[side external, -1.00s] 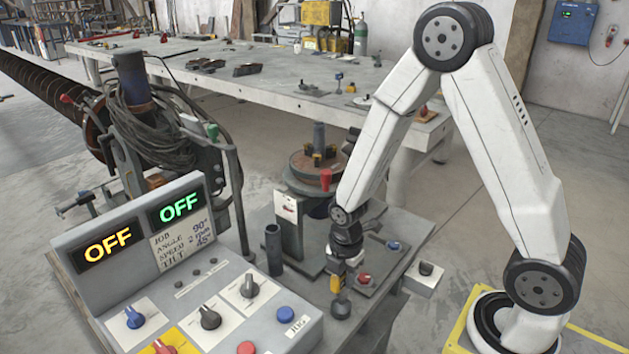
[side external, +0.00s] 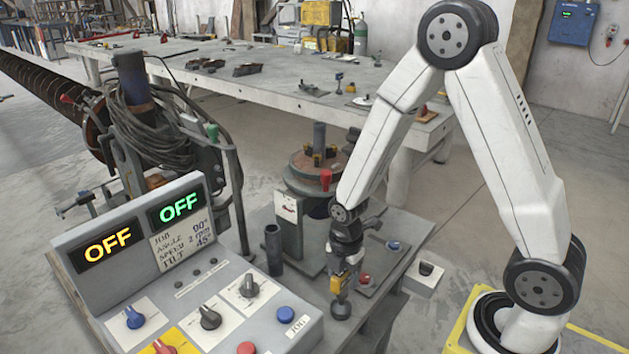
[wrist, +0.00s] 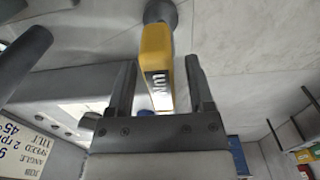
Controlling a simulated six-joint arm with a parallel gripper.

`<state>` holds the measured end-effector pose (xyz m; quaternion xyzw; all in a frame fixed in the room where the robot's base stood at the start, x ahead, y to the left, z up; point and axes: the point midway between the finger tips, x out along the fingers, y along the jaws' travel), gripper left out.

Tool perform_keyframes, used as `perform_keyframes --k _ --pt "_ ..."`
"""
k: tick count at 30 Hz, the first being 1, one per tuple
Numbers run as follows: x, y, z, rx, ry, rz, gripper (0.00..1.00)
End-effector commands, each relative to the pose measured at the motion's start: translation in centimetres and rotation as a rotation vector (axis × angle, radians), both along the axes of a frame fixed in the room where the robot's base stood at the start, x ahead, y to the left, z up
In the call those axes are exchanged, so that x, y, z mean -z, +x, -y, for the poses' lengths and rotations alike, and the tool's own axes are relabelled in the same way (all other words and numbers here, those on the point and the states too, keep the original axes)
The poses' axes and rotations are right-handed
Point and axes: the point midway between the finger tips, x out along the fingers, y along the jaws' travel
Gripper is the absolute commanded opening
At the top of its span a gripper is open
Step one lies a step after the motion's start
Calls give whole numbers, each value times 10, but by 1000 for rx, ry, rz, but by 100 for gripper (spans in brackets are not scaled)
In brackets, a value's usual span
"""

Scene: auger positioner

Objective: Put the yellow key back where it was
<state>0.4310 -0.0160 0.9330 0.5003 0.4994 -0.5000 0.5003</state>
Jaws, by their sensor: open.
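The yellow key (side external: 337,283) is low in front of my arm in the side view, above a dark round part (side external: 341,308) at the bench's near edge. My gripper (side external: 346,262) is just above the key. In the wrist view the fingers of my gripper (wrist: 162,82) are apart, one on each side of the key, with gaps visible. How the key sits in the round part cannot be told.
A control panel (side external: 225,318) with knobs and two OFF displays stands at left. A dark upright tube (side external: 273,250) stands between panel and gripper. A turntable (side external: 316,168) stands behind.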

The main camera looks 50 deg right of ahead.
Motion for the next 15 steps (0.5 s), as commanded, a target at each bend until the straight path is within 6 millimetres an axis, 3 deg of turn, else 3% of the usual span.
perform_keyframes --k 15 --pt "-52 0 0 0 0 2 67"
